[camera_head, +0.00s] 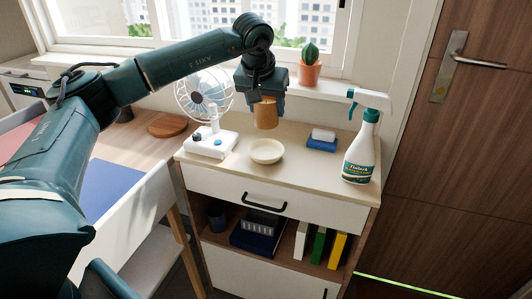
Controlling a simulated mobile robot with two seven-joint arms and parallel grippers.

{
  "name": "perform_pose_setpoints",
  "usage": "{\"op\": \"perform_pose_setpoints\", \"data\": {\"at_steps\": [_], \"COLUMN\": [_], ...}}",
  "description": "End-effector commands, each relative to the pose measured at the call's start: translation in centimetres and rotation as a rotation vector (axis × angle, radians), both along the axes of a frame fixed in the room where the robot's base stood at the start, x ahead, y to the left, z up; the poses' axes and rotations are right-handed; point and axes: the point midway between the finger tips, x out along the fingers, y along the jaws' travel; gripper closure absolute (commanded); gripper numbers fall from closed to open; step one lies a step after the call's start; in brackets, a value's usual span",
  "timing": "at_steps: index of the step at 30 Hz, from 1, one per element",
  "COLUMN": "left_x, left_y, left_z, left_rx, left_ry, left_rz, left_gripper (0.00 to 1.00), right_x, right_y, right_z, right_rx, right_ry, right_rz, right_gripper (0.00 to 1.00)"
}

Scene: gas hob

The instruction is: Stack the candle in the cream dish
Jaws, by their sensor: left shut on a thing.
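My left gripper (266,97) comes in from the upper left and points down, shut on the orange-brown candle (265,114). The candle is roughly upright and appears to be held above the cabinet top, its upper part hidden by the gripper. The cream dish (266,151) is a small round shallow bowl on the cabinet top, just below the candle in the picture. The dish looks empty, and the candle appears apart from it. My right gripper is not in view.
On the cabinet top (232,172), a white fan (210,143) stands left, a blue sponge-like block with a white piece (322,140) right, and a spray bottle (361,150) at the right edge. A potted cactus (309,70) stands on the sill behind. The top's front is clear.

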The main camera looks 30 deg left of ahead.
Motion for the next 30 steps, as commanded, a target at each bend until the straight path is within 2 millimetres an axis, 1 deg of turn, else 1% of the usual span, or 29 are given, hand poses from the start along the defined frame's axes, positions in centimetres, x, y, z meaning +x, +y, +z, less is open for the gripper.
{"op": "perform_pose_setpoints", "data": {"at_steps": [1, 3, 8, 12, 16, 19, 28, 29, 30], "left_x": [-0.1, -0.1, -0.1, -0.1, -0.1, -0.1, -0.1, -0.1, -0.1], "left_y": [0.0, 0.0, 0.0, 0.0, 0.0, 0.0, 0.0, 0.0, 0.0], "left_z": [-1.1, -2.2, -3.6, -6.0, -7.8, -8.2, -8.4, -8.4, -8.4], "left_rx": [0.001, 0.001, 0.001, 0.001, 0.001, 0.0, 0.0, 0.0, 0.0], "left_ry": [0.002, 0.003, 0.001, 0.002, 0.001, -0.001, -0.001, 0.0, 0.0], "left_rz": [-0.001, -0.001, 0.0, 0.001, 0.0, 0.0, 0.0, 0.0, 0.0], "left_gripper": [0.74, 0.74, 0.74, 0.74, 0.74, 0.74, 0.74, 0.44, 0.41], "right_x": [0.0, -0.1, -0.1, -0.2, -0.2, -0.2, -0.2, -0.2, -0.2], "right_y": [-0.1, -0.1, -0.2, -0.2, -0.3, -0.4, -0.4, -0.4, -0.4], "right_z": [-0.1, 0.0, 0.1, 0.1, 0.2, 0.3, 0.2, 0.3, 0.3], "right_rx": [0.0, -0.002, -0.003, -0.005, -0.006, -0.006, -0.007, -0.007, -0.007], "right_ry": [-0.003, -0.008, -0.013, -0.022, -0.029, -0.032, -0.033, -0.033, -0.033], "right_rz": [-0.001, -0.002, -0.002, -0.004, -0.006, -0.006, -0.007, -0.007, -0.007], "right_gripper": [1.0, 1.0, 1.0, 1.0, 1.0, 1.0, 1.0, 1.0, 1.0]}}
